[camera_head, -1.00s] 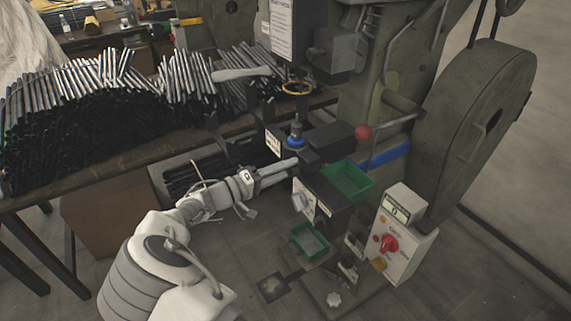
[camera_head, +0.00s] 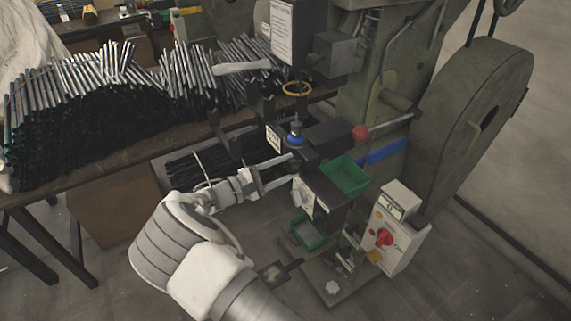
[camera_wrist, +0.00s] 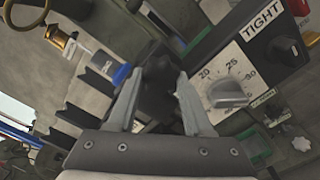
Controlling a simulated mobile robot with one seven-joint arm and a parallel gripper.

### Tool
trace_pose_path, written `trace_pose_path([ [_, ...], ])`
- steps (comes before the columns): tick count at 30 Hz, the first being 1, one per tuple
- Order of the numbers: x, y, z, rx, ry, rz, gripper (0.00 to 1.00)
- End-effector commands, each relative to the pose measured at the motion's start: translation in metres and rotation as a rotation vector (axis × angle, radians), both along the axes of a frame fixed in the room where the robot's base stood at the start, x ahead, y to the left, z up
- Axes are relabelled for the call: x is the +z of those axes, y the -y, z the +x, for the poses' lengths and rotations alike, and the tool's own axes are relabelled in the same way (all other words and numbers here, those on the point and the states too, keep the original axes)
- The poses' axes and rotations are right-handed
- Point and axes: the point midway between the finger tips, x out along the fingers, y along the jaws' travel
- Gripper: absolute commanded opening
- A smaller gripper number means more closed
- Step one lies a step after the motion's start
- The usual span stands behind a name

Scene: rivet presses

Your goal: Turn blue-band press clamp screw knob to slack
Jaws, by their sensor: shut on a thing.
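The press with the blue band (camera_head: 386,152) stands right of centre in the head view. My gripper (camera_head: 289,166) reaches its front from the left, below a white sign. In the wrist view my gripper (camera_wrist: 158,88) has its two fingers on either side of a dark knob (camera_wrist: 157,76), shut on it. This appears to be the clamp screw knob; in the head view the fingers and fixture hide it. A white label reading TIGHT (camera_wrist: 262,20) sits upper right in the wrist view. The knob's turn angle cannot be told.
A numbered dial with a grey pointer (camera_wrist: 228,92) is close right of my fingers. Green trays (camera_head: 345,178) (camera_head: 307,240), a red-ball lever (camera_head: 361,132) and a control box (camera_head: 394,240) stand nearby. A bench with metal rods (camera_head: 95,120) is at left.

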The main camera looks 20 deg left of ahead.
Motion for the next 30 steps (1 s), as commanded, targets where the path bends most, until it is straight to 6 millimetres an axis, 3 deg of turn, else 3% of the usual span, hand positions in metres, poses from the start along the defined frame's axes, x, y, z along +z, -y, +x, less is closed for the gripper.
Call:
trace_pose_path([
  [30,-0.0015,0.0021,-0.0026,0.001,-0.589,-0.689,0.00],
])
